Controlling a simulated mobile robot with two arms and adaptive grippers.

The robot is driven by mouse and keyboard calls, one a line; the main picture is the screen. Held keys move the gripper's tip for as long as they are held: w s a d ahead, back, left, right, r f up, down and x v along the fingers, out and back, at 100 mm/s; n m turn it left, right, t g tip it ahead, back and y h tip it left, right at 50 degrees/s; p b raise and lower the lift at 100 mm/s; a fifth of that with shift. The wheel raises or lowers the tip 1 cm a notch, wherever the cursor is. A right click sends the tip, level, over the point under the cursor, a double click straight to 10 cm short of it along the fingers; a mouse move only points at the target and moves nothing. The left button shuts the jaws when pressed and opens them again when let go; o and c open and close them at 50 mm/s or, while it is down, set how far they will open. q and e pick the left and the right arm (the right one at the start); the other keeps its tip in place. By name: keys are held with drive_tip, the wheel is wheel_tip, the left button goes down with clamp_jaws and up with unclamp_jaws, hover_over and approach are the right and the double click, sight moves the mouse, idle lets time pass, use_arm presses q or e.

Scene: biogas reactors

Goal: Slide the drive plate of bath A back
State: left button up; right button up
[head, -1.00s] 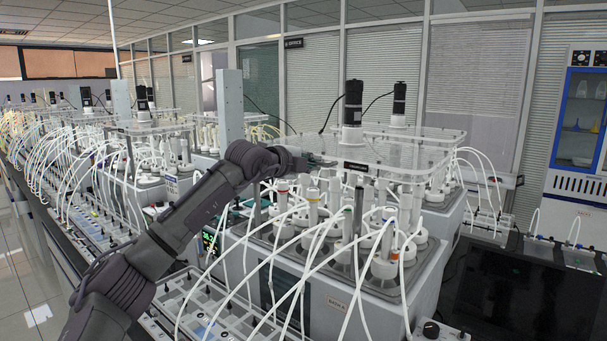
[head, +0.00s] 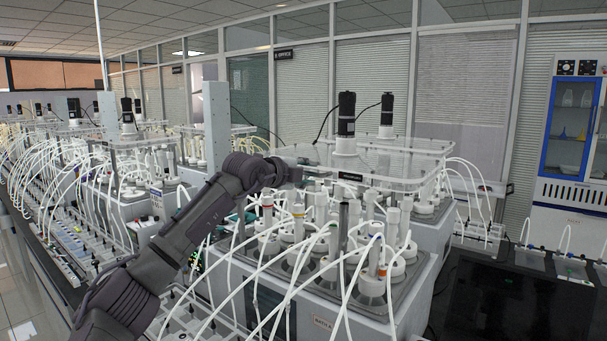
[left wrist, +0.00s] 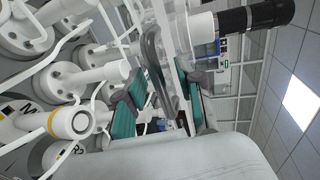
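The drive plate (head: 390,168) of bath A is a clear sheet with a black label on its front edge and a black motor (head: 346,115) on a white collar. It lies level above bath A (head: 305,300), whose front carries a small label. My left gripper (head: 308,164) is at the plate's left front edge. My right gripper is not in view.
White reactor bottles (head: 372,280) with several looping tubes (head: 262,290) fill the bath below and in front of the plate. A second motor (head: 387,115) stands just behind. A grey post (head: 216,125) rises to the left. A dark panel (head: 520,300) lies at right.

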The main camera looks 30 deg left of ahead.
use_arm(q)
drive_tip(key=v, duration=1.2)
